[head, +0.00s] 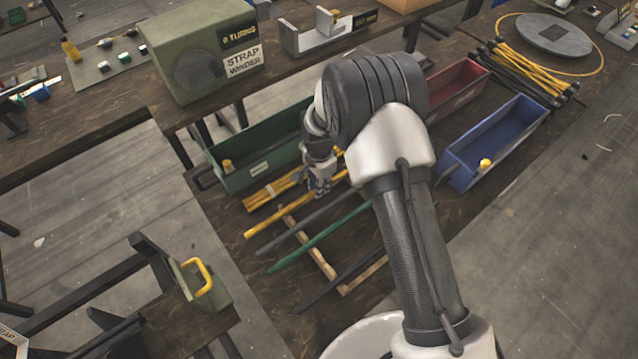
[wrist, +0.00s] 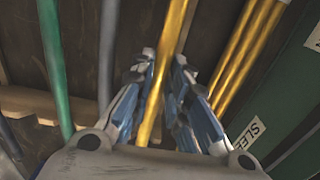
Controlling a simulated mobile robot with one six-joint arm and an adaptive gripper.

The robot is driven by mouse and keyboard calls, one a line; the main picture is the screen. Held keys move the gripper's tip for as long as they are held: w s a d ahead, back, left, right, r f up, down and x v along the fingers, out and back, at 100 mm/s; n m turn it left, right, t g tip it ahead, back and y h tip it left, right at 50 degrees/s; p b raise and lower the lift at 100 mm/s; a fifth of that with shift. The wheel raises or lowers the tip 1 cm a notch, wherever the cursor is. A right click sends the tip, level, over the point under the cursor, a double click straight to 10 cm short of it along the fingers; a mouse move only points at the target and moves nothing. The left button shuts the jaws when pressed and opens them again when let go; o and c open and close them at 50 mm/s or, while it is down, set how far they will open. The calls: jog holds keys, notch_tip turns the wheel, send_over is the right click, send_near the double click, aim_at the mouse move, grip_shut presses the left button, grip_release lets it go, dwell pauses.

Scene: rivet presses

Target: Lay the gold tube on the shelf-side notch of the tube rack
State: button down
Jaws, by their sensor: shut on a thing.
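In the wrist view the blue jaws (wrist: 162,62) sit on both sides of the gold tube (wrist: 174,28). The tube runs roughly parallel to a dark grey tube (head: 295,232), a green tube (head: 308,246) and a black tube (head: 335,286) lying across the rack. I cannot tell whether the gold tube touches the rack. My gripper and arm hide part of the rack and of the tubes.
A bundle of yellow tubes (head: 262,199) lies close beside the gold tube, along the green bin (head: 236,180). A red bin (head: 458,87) and a blue bin (head: 497,140) stand to the right of my arm. The strap winder (head: 190,55) stands on the bench behind.

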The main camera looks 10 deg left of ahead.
jog(key=c, duration=1.5)
grip_release()
jog(key=shift+o, duration=0.2)
jog(key=shift+r, duration=0.1)
notch_tip(320, 180, up, 12)
